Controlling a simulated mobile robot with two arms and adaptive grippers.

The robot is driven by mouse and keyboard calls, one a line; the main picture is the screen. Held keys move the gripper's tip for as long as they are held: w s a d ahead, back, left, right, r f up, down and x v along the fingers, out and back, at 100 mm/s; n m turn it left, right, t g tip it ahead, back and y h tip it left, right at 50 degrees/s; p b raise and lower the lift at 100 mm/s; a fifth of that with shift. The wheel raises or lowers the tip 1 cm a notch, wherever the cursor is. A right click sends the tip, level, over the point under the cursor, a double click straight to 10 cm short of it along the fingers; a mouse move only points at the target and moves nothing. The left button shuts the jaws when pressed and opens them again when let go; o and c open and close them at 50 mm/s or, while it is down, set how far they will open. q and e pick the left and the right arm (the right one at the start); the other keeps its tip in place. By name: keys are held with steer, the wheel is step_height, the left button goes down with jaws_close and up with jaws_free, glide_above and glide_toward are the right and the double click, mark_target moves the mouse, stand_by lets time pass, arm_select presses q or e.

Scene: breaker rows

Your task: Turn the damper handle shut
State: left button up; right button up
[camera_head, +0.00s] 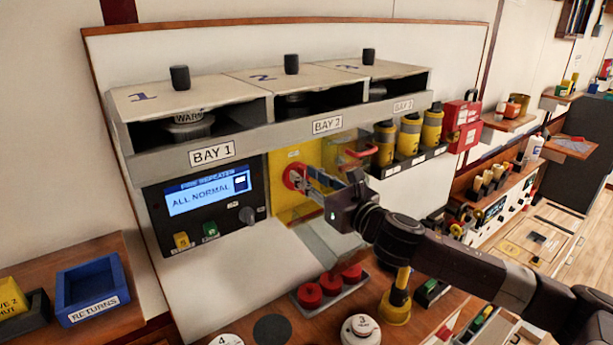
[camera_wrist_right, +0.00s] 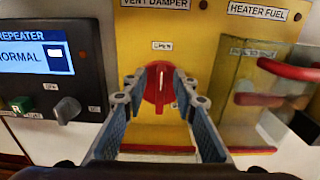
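The damper handle (camera_wrist_right: 157,90) is a red round knob with an upright grip and a pale line on it. It sits on a yellow panel (camera_wrist_right: 135,35) labelled VENT DAMPER, under a small label that seems to read OPEN. In the head view the red handle (camera_head: 293,176) is partly hidden by my right gripper (camera_head: 312,180). In the right wrist view, my right gripper's fingers (camera_wrist_right: 159,98) are apart, one on each side of the handle. A narrow gap seems to show on both sides; contact is hard to tell. My left gripper is out of view.
A clear cover with red handles (camera_wrist_right: 285,75), labelled HEATER FUEL, stands close right of the damper panel. The repeater display (camera_head: 208,192) and its knob (camera_head: 248,215) are to the left. The BAY shelf (camera_head: 265,138) overhangs above. Red caps (camera_head: 331,283) stand on the counter below.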

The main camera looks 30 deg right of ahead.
steer(key=shift+w+f, duration=0.15)
steer(key=shift+w, duration=0.05)
steer(key=c, duration=0.4)
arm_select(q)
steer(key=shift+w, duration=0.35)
arm_select(e)
steer(key=shift+w, duration=0.1)
jaws_close()
steer(key=shift+d+m, duration=0.1)
steer(key=shift+m, duration=0.2)
steer(key=m, duration=0.5)
steer(key=d+m, duration=0.1)
steer(key=m, duration=0.2)
steer(key=shift+f, duration=0.35)
steer(key=m, duration=0.4)
steer(key=shift+w+d+f+m, duration=0.1)
steer(key=shift+d+f+m, duration=0.2)
steer(key=shift+m, duration=0.1)
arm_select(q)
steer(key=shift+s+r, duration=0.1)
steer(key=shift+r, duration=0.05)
arm_select(e)
steer(key=shift+f+m, duration=0.2)
steer(key=shift+m, duration=0.9)
steer(key=shift+f+m, duration=0.15)
steer(key=shift+m, duration=0.95)
